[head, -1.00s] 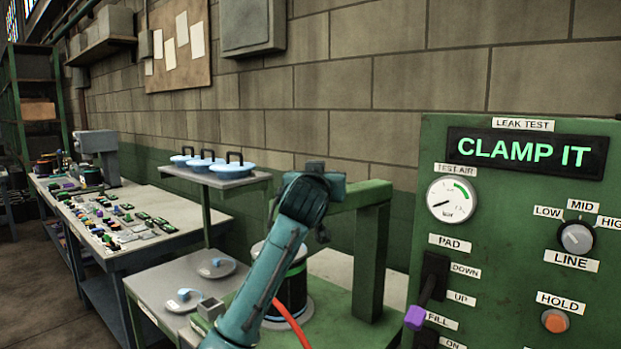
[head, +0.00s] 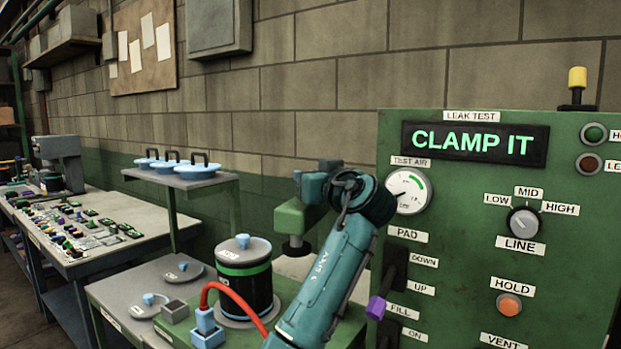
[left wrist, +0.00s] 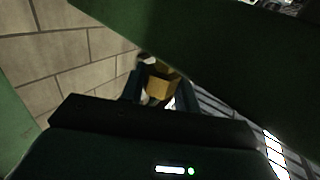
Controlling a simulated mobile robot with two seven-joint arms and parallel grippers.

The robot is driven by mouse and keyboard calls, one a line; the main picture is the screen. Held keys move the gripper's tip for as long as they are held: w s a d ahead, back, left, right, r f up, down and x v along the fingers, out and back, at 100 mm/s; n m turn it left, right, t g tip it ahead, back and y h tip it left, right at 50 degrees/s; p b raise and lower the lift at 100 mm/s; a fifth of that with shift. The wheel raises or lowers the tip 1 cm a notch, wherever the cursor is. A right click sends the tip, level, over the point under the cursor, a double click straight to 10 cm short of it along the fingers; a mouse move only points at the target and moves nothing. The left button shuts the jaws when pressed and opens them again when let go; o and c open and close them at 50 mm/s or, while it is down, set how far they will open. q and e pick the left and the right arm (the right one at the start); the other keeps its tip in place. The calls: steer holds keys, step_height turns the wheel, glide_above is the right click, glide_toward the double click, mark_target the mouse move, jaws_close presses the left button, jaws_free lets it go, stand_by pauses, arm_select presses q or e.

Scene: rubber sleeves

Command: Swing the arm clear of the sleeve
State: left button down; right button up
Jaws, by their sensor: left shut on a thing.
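A green bar, probably the swing arm (left wrist: 215,55), crosses above. My right gripper is not seen.
The green leak test panel (head: 455,220) reads CLAMP IT; its purple-tipped pad lever (head: 378,307) is close right of my arm. A red hose (head: 232,292) runs by the sleeve. Loose lids (head: 148,306) lie left; a shelf (head: 190,180) holds blue lids.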

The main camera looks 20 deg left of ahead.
arm_select(q)
steer(key=shift+d+f, duration=0.1)
steer(key=c, duration=1.2)
jaws_free()
steer(key=shift+d, duration=0.1)
steer(key=shift+o, duration=0.7)
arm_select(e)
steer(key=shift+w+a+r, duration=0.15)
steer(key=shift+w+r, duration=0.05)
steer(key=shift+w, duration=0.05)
arm_select(q)
steer(key=shift+s+d, duration=0.2)
steer(key=shift+s, duration=0.05)
steer(key=b+v, duration=0.4)
steer(key=v, duration=0.8)
steer(key=shift+s, duration=0.2)
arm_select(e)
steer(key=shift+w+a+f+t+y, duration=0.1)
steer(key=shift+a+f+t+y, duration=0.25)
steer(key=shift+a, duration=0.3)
